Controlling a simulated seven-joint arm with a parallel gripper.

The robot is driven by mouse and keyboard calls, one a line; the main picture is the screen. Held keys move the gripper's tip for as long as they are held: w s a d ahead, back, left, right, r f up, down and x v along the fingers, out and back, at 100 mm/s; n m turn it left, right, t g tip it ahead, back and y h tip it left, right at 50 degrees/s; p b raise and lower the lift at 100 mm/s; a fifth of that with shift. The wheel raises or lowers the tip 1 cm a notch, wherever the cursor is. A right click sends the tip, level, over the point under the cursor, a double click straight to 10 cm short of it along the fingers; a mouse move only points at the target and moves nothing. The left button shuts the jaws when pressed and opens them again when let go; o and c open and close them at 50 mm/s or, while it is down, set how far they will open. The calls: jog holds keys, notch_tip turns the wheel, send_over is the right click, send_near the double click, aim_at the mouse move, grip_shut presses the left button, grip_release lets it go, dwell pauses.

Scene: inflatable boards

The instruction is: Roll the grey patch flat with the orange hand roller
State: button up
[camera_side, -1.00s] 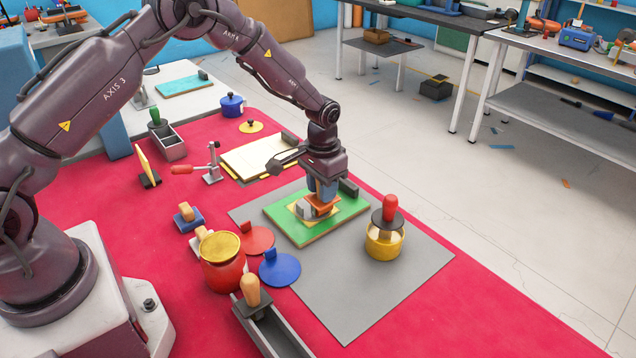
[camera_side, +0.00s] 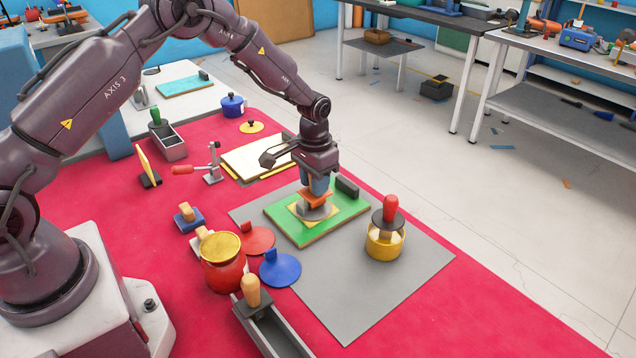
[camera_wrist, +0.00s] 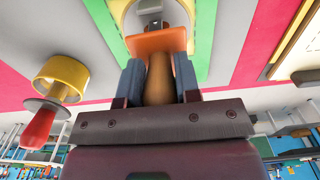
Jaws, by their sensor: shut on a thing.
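My gripper (camera_side: 316,187) is shut on the wooden handle (camera_wrist: 159,80) of the orange hand roller, whose orange frame (camera_wrist: 157,42) shows below the jaws. In the side view the roller's orange part (camera_side: 317,197) is over the grey patch (camera_side: 314,213). The patch lies on a yellow area (camera_side: 297,221) of the green board (camera_side: 327,226) and looks mostly flat. The roller partly covers it, and I cannot tell whether its far edge lies down. The roller's contact with the patch is hidden.
The board lies on a grey mat (camera_side: 350,300). A yellow pot with a red-handled tool (camera_side: 385,240) stands close on the right. A red pot (camera_side: 223,262) and red and blue lids (camera_side: 280,268) lie left. A dark block (camera_side: 347,187) sits at the board's far edge.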

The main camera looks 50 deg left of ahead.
jog(key=shift+s+a, duration=0.1)
jog(key=shift+a, duration=1.3)
jog(key=shift+r, duration=3.55)
